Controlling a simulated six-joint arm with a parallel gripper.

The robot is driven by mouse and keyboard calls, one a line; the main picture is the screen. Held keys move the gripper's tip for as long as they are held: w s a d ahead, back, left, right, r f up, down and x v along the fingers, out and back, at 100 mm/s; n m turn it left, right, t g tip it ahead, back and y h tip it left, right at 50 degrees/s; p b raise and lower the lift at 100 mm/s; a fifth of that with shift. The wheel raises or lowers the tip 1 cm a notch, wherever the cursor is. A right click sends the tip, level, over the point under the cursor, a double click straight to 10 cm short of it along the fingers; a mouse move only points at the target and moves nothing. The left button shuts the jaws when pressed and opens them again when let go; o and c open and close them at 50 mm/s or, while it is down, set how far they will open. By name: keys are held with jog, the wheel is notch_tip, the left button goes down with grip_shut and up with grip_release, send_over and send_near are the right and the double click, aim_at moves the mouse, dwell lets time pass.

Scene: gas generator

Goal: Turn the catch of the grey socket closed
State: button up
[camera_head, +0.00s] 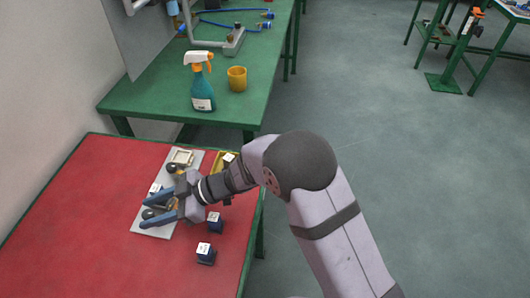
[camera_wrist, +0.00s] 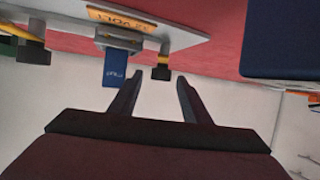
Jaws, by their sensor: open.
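My gripper (camera_head: 151,208) is low over the grey panel on the red table in the head view. Its fingers are apart and nothing is held between them; they also show open in the wrist view (camera_wrist: 160,77). In the wrist view a grey socket (camera_wrist: 118,43) sits on the panel's edge, left of the fingers, with a blue block (camera_wrist: 116,70) sticking out of it. A black knob with a yellow collar (camera_wrist: 161,71) appears just beyond the gap between the fingertips. I cannot tell whether they touch it, nor how the catch stands.
The panel (camera_head: 140,226) carries an orange label (camera_wrist: 120,21) and another black knob (camera_wrist: 30,52). Two dark blue blocks with white tops (camera_head: 215,221) (camera_head: 206,252) stand right of it. A yellow tray (camera_head: 218,160) is partly behind my arm. The table's front left (camera_head: 70,245) is clear.

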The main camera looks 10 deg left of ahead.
jog(key=shift+s+d+f+m+t+b, duration=0.1)
jog(key=shift+s+f+m+t+b, duration=0.15)
jog(key=shift+m+t+b, duration=0.6)
jog(key=v, duration=0.7)
jog(key=shift+w+d+r, duration=0.15)
jog(key=shift+w+r, duration=0.05)
jog(key=shift+w, duration=0.05)
jog(key=w+d+r+m+t+h+p, duration=0.1)
jog(key=w+d+r+m+t+p, duration=0.1)
jog(key=w+d+t, duration=0.35)
jog(key=w+d+r+m+t+h+p, duration=0.1)
jog(key=w+d+m+t+p, duration=0.15)
jog(key=w, duration=0.55)
jog(key=w+d+r+m+t+h+p, duration=0.1)
jog(key=w+d+m+h, duration=0.1)
jog(key=d, duration=0.5)
jog(key=w+d+m+t+h+p, duration=0.1)
jog(key=w+d+m+h, duration=0.2)
jog(key=d, duration=0.5)
jog(key=shift+r+h, duration=0.4)
